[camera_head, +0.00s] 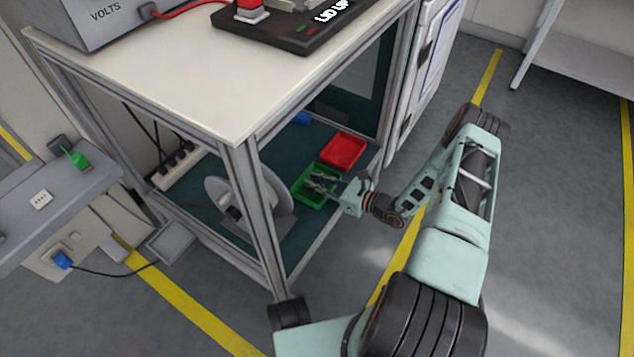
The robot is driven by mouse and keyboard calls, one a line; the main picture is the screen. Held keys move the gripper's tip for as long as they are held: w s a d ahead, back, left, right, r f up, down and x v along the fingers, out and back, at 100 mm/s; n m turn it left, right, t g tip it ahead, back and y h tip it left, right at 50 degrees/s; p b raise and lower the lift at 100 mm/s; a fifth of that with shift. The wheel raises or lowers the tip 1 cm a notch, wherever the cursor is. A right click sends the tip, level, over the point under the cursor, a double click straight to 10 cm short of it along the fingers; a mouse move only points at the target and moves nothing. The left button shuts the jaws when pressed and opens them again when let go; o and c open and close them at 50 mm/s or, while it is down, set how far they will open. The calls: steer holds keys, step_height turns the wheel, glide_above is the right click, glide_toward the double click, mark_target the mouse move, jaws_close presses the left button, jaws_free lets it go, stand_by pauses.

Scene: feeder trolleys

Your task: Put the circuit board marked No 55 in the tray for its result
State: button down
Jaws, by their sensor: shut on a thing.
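My gripper (322,184) reaches in under the bench top from the right, over the green tray (304,199). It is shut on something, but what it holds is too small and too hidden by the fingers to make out. A red tray (343,149) sits just behind and to the right of the green one on the lower shelf, and looks empty. No board with a readable No 55 mark shows.
A bench post (255,215) and a grey reel (240,205) stand left of the green tray. A small blue thing (301,118) lies behind. A power strip (180,168) is at the back left. The bench top (180,75) is above my gripper.

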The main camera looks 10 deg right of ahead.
steer(key=shift+r, duration=0.1)
steer(key=shift+f, duration=0.2)
steer(key=c, duration=1.9)
jaws_free()
steer(key=shift+r, duration=0.1)
steer(key=shift+s+d+r, duration=0.2)
steer(key=p+v, duration=0.3)
steer(key=v, duration=0.8)
steer(key=shift+s+d+f, duration=0.1)
steer(key=shift+s+d, duration=0.05)
steer(key=shift+s, duration=0.05)
